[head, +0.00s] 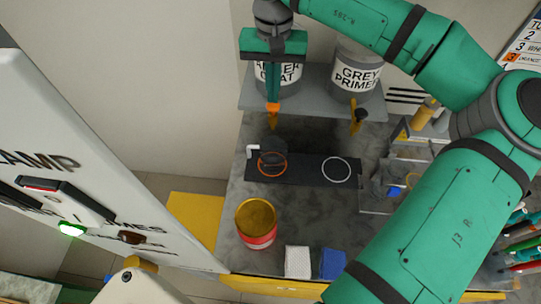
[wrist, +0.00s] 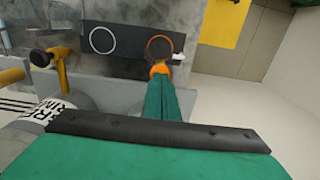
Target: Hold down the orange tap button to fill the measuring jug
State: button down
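My gripper (head: 272,101) points straight down in front of the left paint container (head: 268,82). It also shows in the wrist view (wrist: 164,78), its teal fingers together with nothing visible between them. The orange tap part (head: 273,119) is right at the fingertips and shows beyond them in the wrist view (wrist: 159,69). They appear to meet; I cannot tell whether the button is pressed down. Below, a dark round shape with a pale side piece (head: 253,151), apparently the measuring jug, stands at the orange ring (head: 272,164). Its contents are not readable.
The grey shelf (head: 313,101) also holds the GREY PRIMER container (head: 357,75), with a black-knobbed brass tap (head: 357,121). The white ring (head: 336,170) is empty. A gold-topped can (head: 256,219), a white block (head: 298,262) and a blue block (head: 333,264) stand nearer on the counter.

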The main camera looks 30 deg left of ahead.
jog(key=shift+f, duration=1.3)
dwell(6.7)
